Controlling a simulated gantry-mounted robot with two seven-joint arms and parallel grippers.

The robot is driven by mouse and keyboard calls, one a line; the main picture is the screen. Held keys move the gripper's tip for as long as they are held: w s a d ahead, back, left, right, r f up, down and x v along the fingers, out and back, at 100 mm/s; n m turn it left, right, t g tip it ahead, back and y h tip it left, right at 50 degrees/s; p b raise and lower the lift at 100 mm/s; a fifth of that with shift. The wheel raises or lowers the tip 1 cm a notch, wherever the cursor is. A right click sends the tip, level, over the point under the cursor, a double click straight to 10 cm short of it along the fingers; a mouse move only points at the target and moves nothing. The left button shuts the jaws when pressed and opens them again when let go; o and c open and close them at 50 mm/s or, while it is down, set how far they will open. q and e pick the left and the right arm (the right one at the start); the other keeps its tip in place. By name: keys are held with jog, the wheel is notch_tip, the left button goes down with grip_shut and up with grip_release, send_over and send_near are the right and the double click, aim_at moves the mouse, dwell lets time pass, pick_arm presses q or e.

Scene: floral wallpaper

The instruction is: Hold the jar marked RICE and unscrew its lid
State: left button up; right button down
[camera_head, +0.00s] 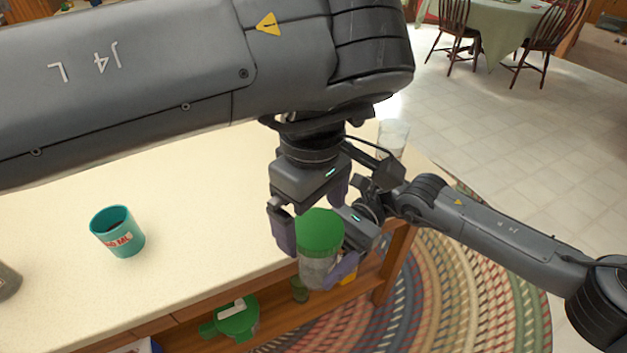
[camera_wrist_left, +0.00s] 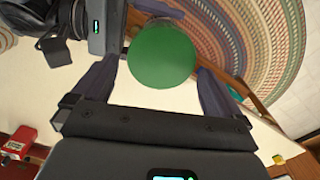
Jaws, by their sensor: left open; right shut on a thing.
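The jar (camera_head: 318,270) is clear with a pale filling and has a wide green lid (camera_head: 320,230). It stands upright, held near the counter's front edge; I cannot read its marking. My right gripper (camera_head: 341,262) is shut on the jar's body from the right, one finger showing in front of it. My left gripper (camera_head: 311,216) is open above the lid, its fingers pointing down. In the left wrist view the round green lid (camera_wrist_left: 161,57) lies between and beyond the two open fingers, and I see no clear contact.
A teal mug (camera_head: 118,232) stands on the cream counter (camera_head: 190,200) at left. A clear glass container (camera_head: 393,138) stands behind my grippers. Green items (camera_head: 236,318) lie on the lower shelf. A red box (camera_wrist_left: 19,146) shows in the left wrist view. The counter's middle is clear.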

pick_arm(q)
jog(key=shift+f, duration=1.1)
jog(key=c, duration=1)
jog(key=shift+c, duration=0.2)
